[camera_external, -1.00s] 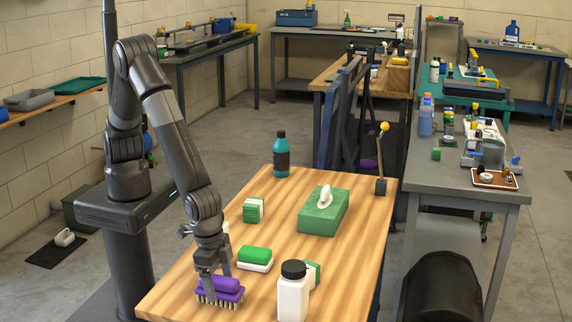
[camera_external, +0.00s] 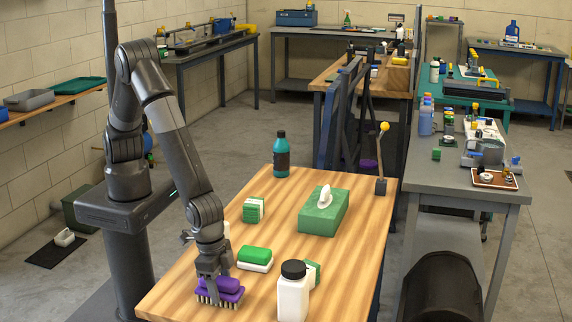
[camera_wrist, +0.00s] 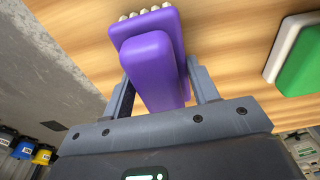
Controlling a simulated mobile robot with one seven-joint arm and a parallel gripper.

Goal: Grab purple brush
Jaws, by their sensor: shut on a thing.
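The purple brush (camera_external: 220,291) is at the near left end of the wooden table, its pale bristles pointing down at the tabletop. I cannot tell whether the bristles still touch the wood. My gripper (camera_external: 217,279) points down over the brush and is shut on its raised purple handle. In the wrist view the brush (camera_wrist: 150,63) lies between the two fingers of my gripper (camera_wrist: 160,85), one on each side of the handle. A few bristle tips show at its far edge.
A white bottle with a black cap (camera_external: 293,295), a green tissue box (camera_external: 323,212), a green-and-white block (camera_external: 253,210) and a teal bottle (camera_external: 282,157) stand on the wooden table (camera_external: 190,285).

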